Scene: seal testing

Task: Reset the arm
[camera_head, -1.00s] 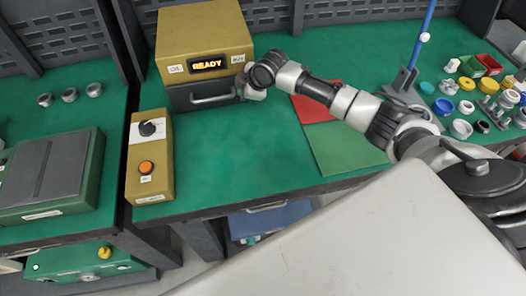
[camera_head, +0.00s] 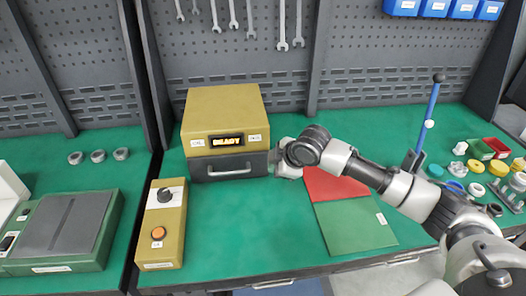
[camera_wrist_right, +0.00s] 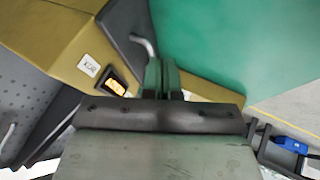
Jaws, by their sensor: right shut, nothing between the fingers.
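My right arm reaches in from the right. Its gripper (camera_head: 275,161) is beside the right end of the dark drawer front on the yellow tester box (camera_head: 222,106). In the right wrist view the gripper's fingers (camera_wrist_right: 162,76) are together and empty, close to the drawer's handle (camera_wrist_right: 143,44). I cannot tell whether they touch the handle. The drawer (camera_head: 230,167) looks shut, and the display (camera_head: 226,141) reads READY. My left arm and gripper do not show.
A control box (camera_head: 163,224) with a knob and orange button stands front left. A red and green mat (camera_head: 352,222) lies under my right arm. A blue post (camera_head: 428,115) and several loose parts are at right. The green bench middle is clear.

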